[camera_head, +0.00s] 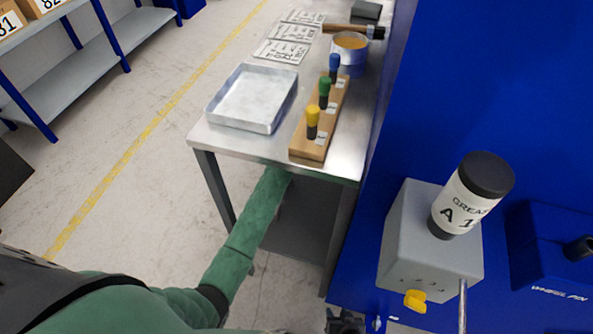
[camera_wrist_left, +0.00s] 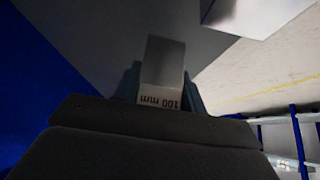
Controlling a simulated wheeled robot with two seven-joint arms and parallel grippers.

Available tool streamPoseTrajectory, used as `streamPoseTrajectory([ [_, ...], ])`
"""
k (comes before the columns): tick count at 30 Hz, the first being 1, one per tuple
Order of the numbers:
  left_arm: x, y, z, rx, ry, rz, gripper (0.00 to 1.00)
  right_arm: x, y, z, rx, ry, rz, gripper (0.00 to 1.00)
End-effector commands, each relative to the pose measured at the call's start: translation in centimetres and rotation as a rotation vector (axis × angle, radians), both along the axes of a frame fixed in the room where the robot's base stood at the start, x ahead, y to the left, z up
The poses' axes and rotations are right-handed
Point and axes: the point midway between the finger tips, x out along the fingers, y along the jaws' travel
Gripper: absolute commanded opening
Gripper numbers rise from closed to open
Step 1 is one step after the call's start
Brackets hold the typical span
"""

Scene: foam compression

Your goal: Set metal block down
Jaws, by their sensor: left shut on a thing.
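The metal block (camera_wrist_left: 165,62), marked "100 mm", shows in the left wrist view. My left gripper (camera_wrist_left: 163,92) is shut on it, one finger on each side. In the head view my left arm reaches in at the near edge of the metal table (camera_head: 200,137); its gripper and the block are hidden there. My right gripper (camera_head: 345,322) shows only as a small dark part at the bottom edge of the head view, away from the table; its jaws are not clear.
A shallow metal tray (camera_head: 209,108) and a wooden rack (camera_head: 309,148) with yellow, green and blue-topped plugs stand on the table. A tin (camera_head: 350,58), a hammer (camera_head: 345,30) and printed cards (camera_head: 280,52) lie behind. A grey box (camera_head: 415,262) with a grease bottle (camera_head: 460,205) is at right.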

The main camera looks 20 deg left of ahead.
Motion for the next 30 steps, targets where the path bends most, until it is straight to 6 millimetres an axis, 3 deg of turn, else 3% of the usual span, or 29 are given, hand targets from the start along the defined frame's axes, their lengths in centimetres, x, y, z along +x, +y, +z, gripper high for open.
streamPoseTrajectory([
  [9,0.0,0.0,-3.4,0.000,0.001,0.000,0.00,-0.1,0.0,-0.5,0.001,0.000,-0.001,0.36],
  [21,0.0,0.0,-3.9,0.001,0.000,0.000,0.00,-0.1,-0.1,-0.6,-0.002,0.001,-0.001,0.36],
  [22,-0.1,0.0,-4.1,0.001,0.001,0.000,0.45,-0.1,-0.1,-0.6,-0.002,0.001,-0.001,0.36],
  [25,-0.1,0.0,-4.1,0.001,0.001,0.000,0.63,0.0,-0.1,-0.6,-0.002,0.000,-0.001,0.36],
  [30,-0.1,0.0,-4.1,0.001,0.001,0.000,0.63,0.1,-0.1,-0.6,-0.002,-0.001,-0.001,0.36],
])
